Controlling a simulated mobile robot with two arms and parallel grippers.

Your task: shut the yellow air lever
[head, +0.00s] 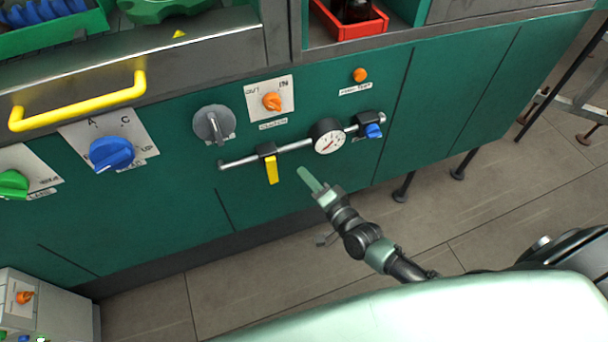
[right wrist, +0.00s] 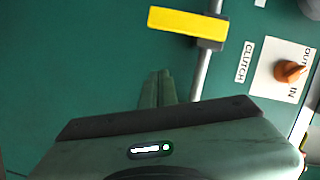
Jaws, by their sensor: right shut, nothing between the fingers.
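The yellow air lever (head: 272,170) hangs straight down from a black valve on a thin grey pipe (head: 293,147) along the green cabinet front. In the right wrist view the yellow lever (right wrist: 187,22) lies across the upper middle, at a right angle to the pipe (right wrist: 205,70). My right gripper (head: 304,173) is shut and empty, to the right of the lever and apart from it in the head view. Its closed fingers (right wrist: 158,84) also show in the right wrist view, below the lever in the picture. My left gripper is not in view.
A round gauge (head: 328,136) and a blue knob (head: 373,131) sit on the same pipe, to the right. Above are a grey rotary switch (head: 213,125) and an orange clutch knob (head: 272,101). A yellow handle (head: 78,102) sticks out at upper left.

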